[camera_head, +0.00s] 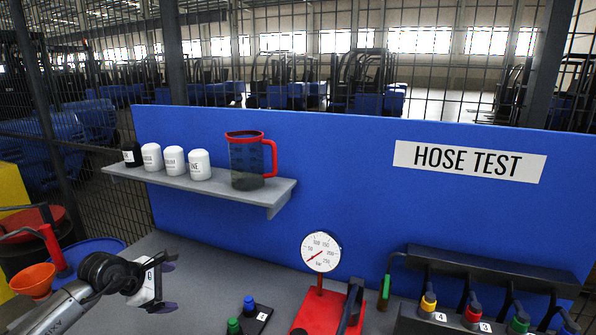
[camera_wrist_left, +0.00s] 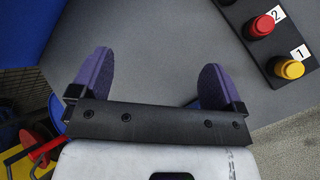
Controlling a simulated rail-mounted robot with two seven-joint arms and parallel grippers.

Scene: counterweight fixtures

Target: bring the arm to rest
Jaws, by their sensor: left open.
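My left arm comes in from the lower left in the head view, and its gripper (camera_head: 169,282) is over the grey bench top (camera_head: 215,262). The gripper is open, with two purple-padded fingers spread apart. In the left wrist view the gap between the fingers (camera_wrist_left: 157,68) is empty, with only grey surface beyond. The fingers touch no object that I can see. My right gripper is not in view.
A black block with green and blue fittings (camera_head: 249,306) stands right of the gripper. Further right are a pressure gauge (camera_head: 321,252) and a hose manifold (camera_head: 490,270). A shelf (camera_head: 215,183) holds a jug (camera_head: 247,160) and bottles. An orange funnel (camera_head: 33,279) is at left.

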